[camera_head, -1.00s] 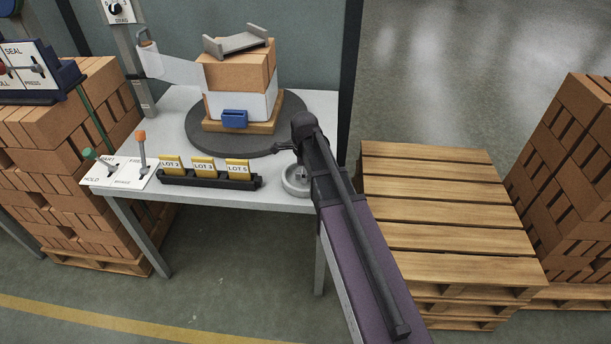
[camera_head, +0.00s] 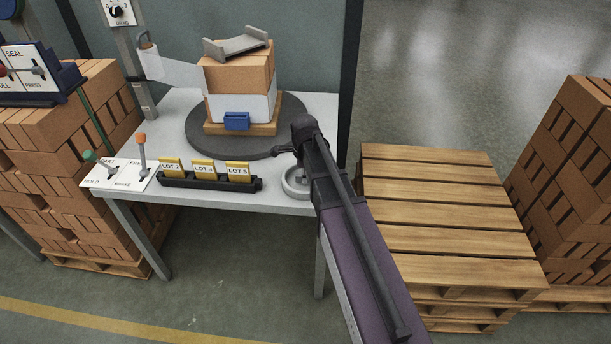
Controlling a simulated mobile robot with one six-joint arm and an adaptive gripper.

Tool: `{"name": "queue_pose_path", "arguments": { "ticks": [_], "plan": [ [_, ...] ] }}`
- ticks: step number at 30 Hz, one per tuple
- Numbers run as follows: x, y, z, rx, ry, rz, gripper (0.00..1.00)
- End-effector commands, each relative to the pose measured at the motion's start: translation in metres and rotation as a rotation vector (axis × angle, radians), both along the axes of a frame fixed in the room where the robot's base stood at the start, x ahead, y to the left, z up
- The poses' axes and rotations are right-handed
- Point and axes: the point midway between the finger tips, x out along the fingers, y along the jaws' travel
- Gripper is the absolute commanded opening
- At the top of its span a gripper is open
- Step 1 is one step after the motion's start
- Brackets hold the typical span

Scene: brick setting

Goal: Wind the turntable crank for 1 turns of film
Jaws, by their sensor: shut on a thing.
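The turntable (camera_head: 200,142) is a dark round plate on the white table. On it a wooden base (camera_head: 268,127) carries a brick stack (camera_head: 236,77) with white film (camera_head: 258,107) around its lower part. A blue clip (camera_head: 236,121) sits at the front, and a grey bracket (camera_head: 235,46) lies tilted on top. Film (camera_head: 175,70) runs from a roll on the post at left to the stack. The crank (camera_head: 290,192), a pale round part, is at the table's front right corner. My gripper (camera_head: 301,174) is over it, shut on its handle; my arm hides most of the grip.
A panel with two levers (camera_head: 118,172) and a black rack of yellow lot cards (camera_head: 208,182) stand along the table's front edge. Brick stacks stand at left (camera_head: 70,150) and far right (camera_head: 575,170). Empty wooden pallets (camera_head: 440,215) stand right of the table.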

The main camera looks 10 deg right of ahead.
Motion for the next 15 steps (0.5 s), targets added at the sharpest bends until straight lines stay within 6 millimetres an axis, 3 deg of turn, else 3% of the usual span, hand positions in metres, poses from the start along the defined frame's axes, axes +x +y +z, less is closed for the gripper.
{"name": "queue_pose_path", "arguments": {
  "ticks": [15],
  "plan": [
    [-0.0017,0.0006,-0.0005,0.002,0.003,0.339,0.00]
  ]
}}
